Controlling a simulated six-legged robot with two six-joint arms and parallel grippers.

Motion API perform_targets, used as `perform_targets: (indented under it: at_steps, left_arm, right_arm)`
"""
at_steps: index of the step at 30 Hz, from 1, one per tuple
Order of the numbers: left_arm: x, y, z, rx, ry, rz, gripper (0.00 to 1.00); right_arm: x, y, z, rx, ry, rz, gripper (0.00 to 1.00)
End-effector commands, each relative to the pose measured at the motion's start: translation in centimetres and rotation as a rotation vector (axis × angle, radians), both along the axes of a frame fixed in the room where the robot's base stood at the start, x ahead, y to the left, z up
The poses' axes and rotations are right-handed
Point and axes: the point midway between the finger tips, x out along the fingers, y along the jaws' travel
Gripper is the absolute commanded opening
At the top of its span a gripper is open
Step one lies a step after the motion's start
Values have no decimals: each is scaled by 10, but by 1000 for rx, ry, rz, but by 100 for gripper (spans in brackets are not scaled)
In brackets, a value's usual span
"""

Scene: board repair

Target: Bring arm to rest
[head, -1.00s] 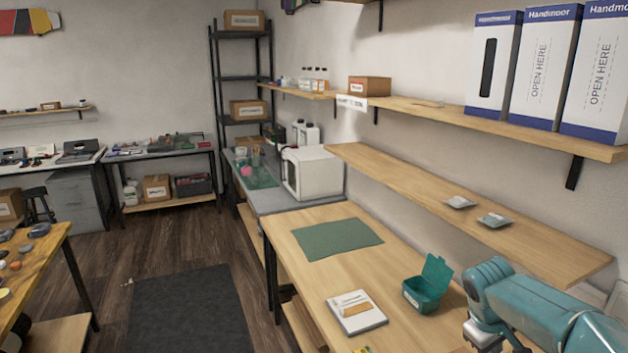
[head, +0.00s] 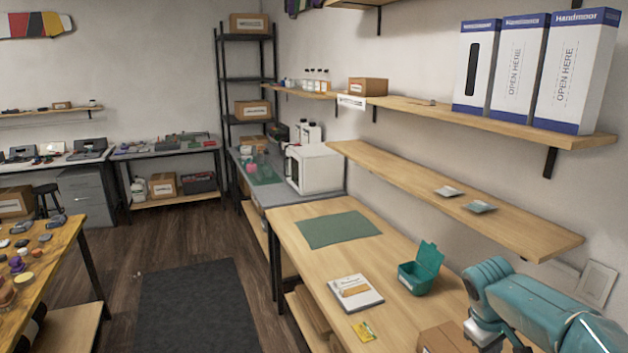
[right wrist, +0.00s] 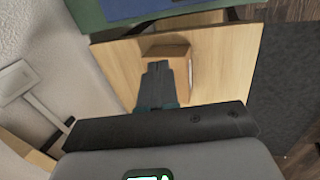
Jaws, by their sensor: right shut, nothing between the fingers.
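My right arm, teal, comes in from the lower right of the head view over the workbench's near end; its gripper is out of that picture. In the right wrist view my right gripper (right wrist: 156,68) is shut, with its fingers together and nothing between them. It points toward a brown cardboard box (right wrist: 180,52) on the wooden workbench (right wrist: 225,60); I cannot tell the gap between them. My left arm and gripper are not in view.
The workbench (head: 300,268) carries a green mat (head: 338,229), a booklet (head: 355,293), a yellow packet (head: 363,331), an open teal box (head: 420,270) and the cardboard box (head: 447,340). A low shelf (head: 400,170) runs along the wall. Dark floor mat (head: 195,305) is clear.

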Motion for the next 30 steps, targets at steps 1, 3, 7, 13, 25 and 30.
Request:
perform_targets:
  at_steps: [1, 3, 7, 13, 25, 30]
  left_arm:
    - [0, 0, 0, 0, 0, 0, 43]
    - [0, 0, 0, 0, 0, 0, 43]
    - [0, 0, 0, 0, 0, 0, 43]
    - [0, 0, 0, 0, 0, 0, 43]
    - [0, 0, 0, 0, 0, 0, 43]
    - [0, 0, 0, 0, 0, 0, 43]
  right_arm:
    - [0, 0, 0, 0, 0, 0, 0]
    - [0, 11, -19, 31, 8, 18, 0]
    - [-1, 31, -50, 92, 12, 43, 0]
    - [-12, 69, -104, 210, 21, 66, 0]
    - [-149, 203, -261, 633, 77, -136, 0]
    - [-241, 236, -292, 714, 87, -374, 0]
